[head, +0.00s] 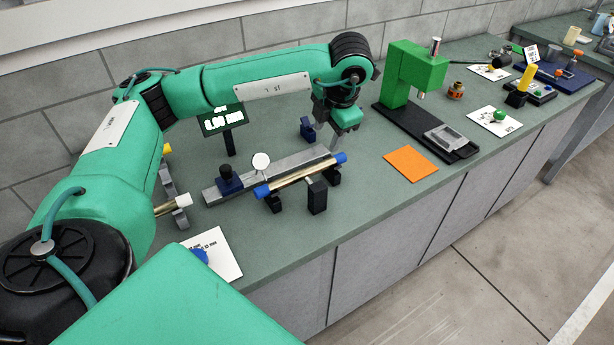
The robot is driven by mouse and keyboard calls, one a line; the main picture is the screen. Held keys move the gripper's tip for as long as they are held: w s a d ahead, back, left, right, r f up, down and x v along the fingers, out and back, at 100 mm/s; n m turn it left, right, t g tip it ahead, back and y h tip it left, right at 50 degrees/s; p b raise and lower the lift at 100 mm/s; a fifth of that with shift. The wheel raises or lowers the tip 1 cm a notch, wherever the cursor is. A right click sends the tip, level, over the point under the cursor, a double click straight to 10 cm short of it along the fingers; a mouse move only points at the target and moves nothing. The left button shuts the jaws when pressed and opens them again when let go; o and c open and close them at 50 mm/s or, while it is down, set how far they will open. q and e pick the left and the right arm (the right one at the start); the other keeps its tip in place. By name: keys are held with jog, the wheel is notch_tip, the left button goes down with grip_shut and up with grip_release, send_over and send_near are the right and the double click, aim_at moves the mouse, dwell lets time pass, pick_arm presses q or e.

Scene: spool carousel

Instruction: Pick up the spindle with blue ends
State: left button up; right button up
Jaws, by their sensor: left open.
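The spindle with blue ends (300,174) is a brass-coloured rod. It lies across small black supports on the green-grey bench, in front of a grey rail with a round white dial. Its left blue end (262,190) and right blue end (340,158) both show. My left gripper (335,146) is open and points down by the right end of the spindle. Its fingers are small in the view, and I cannot tell whether they touch it or straddle it. My right gripper is not in view.
A grey rail fixture (220,191) lies behind the spindle. An orange mat (411,164) and a green press (412,68) stand to the right. A white-ended rod (170,207) on grey supports and a white card (222,258) lie at left. A small black display (221,121) stands behind.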

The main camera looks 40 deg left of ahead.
pick_arm(q)
jog(key=p, duration=0.2)
send_over(318, 165)
jog(key=d, duration=0.1)
jog(key=f, duration=0.5)
jog(key=s+f, duration=0.1)
jog(key=f, duration=0.1)
jog(key=shift+d+f, duration=0.15)
jog(key=shift+f, duration=0.05)
jog(key=shift+w+f+p, duration=0.1)
jog(key=shift+f+p, duration=0.3)
jog(key=shift+f, duration=0.05)
jog(key=p+x, duration=0.1)
jog(key=x, duration=0.2)
jog(key=shift+w+f, duration=0.2)
jog(key=shift+f, duration=0.5)
jog(key=shift+c, duration=0.4)
grip_shut()
jog(key=shift+w+r, duration=0.1)
jog(key=shift+r, duration=0.05)
